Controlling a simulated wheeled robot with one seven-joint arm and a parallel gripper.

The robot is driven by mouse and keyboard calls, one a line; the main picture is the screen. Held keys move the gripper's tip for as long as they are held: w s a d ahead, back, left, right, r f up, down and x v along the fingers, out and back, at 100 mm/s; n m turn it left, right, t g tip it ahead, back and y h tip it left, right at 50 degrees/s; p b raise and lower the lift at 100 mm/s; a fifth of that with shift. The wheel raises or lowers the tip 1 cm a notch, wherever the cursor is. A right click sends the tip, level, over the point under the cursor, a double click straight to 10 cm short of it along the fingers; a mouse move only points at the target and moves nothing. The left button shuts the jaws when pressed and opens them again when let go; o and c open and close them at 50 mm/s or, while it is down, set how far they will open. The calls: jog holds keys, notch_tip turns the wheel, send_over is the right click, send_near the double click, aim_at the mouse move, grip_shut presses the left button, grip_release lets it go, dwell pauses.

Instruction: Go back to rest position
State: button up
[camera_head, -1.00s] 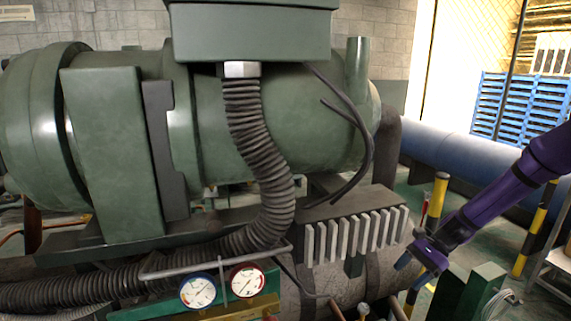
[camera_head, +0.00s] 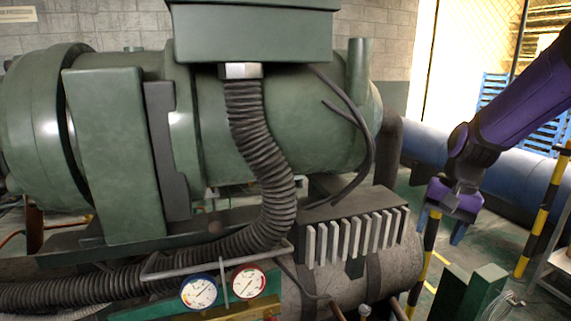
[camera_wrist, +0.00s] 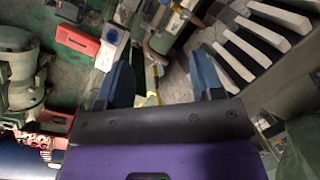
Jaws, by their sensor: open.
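My gripper (camera_head: 444,228) hangs from my purple arm at the right of the head view, to the right of the large green machine (camera_head: 270,130). Its blue fingers point down and are apart, with nothing between them. In the wrist view the two blue fingers (camera_wrist: 165,82) stand wide apart over the floor area, and they touch nothing that I can see.
Two gauges, blue-rimmed (camera_head: 199,291) and red-rimmed (camera_head: 249,281), sit at the front of the machine. A finned block (camera_head: 355,232) is left of my gripper. Yellow-black posts (camera_head: 541,215) stand nearby. A red object (camera_wrist: 77,43) shows at upper left in the wrist view.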

jog(key=s+r+n+t+h, duration=0.1)
jog(key=s+r+n+t, duration=0.2)
jog(key=s+r, duration=0.3)
jog(key=s+r+n+t+h, duration=0.1)
jog(key=s+r, duration=0.5)
jog(key=s, duration=0.7)
jog(key=shift+a+r+n+t+h, duration=0.3)
jog(key=shift+a+n+t, duration=0.05)
jog(key=shift+n+t, duration=0.55)
jog(key=shift+s, duration=0.1)
